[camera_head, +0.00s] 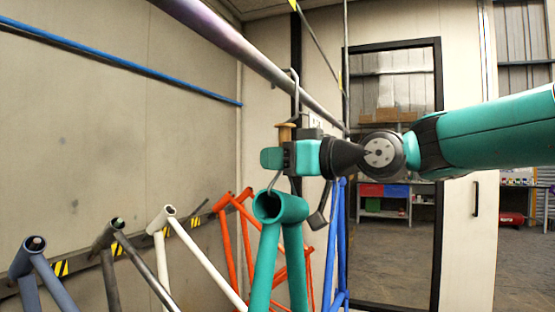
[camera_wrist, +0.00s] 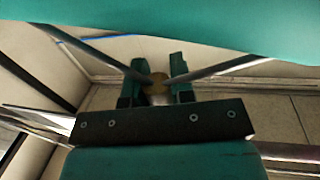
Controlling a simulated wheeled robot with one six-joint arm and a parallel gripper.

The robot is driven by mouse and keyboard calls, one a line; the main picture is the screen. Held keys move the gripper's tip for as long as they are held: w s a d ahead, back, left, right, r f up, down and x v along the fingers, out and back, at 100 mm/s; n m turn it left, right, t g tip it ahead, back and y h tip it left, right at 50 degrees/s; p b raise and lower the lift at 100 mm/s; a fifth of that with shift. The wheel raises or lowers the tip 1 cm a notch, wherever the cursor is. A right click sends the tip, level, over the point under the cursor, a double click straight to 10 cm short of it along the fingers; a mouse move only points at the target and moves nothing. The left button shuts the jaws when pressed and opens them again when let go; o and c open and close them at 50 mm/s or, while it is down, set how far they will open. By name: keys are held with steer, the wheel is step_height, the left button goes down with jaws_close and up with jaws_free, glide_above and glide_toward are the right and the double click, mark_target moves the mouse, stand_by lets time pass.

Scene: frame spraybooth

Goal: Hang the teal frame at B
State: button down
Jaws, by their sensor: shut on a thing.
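The teal frame (camera_head: 280,208) hangs below my gripper (camera_head: 282,156) in the head view, its open tube end upward. A metal hook (camera_head: 293,78) with a wood-coloured grip (camera_head: 285,134) runs from the rail down to the frame. Its lower bend meets the frame's tube end. My gripper is shut on the hook's grip, which also shows between the fingers in the wrist view (camera_wrist: 158,82). The hook's upper bend overlaps the rail (camera_head: 262,66); I cannot tell whether it rests on it. No letter B is readable.
Grey, dark, white (camera_head: 165,222), orange (camera_head: 228,215) and blue (camera_head: 338,240) frames stand along the left wall and back. A blue line (camera_head: 120,66) runs along the wall. A dark-edged doorway (camera_head: 438,180) opens behind my arm.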

steer(key=c, duration=0.9)
jaws_free()
steer(key=shift+s+r, duration=0.1)
steer(key=shift+r, duration=0.15)
steer(key=shift+f, duration=0.4)
steer(key=b+v, duration=0.6)
steer(key=v, duration=1)
steer(key=s+a+f+m+g+h+p, duration=0.1)
steer(key=s+f+m+g+h, duration=0.2)
steer(key=f, duration=0.6)
steer(key=s+a+f+g+h+p, duration=0.1)
steer(key=s+f+h, duration=0.3)
steer(key=f, duration=0.5)
steer(key=s+d+f+g+h, duration=0.1)
steer(key=s+f, duration=0.3)
steer(key=s+d+f+m+g+h, duration=0.1)
steer(key=s+d+f+g, duration=0.1)
steer(key=s+f, duration=0.2)
steer(key=s+d+f+m+g+h, duration=0.1)
steer(key=s+f+g+h, duration=0.1)
steer(key=s+f, duration=0.3)
steer(key=shift+s+d, duration=0.35)
steer(key=shift+s, duration=0.05)
steer(key=shift+r, duration=0.1)
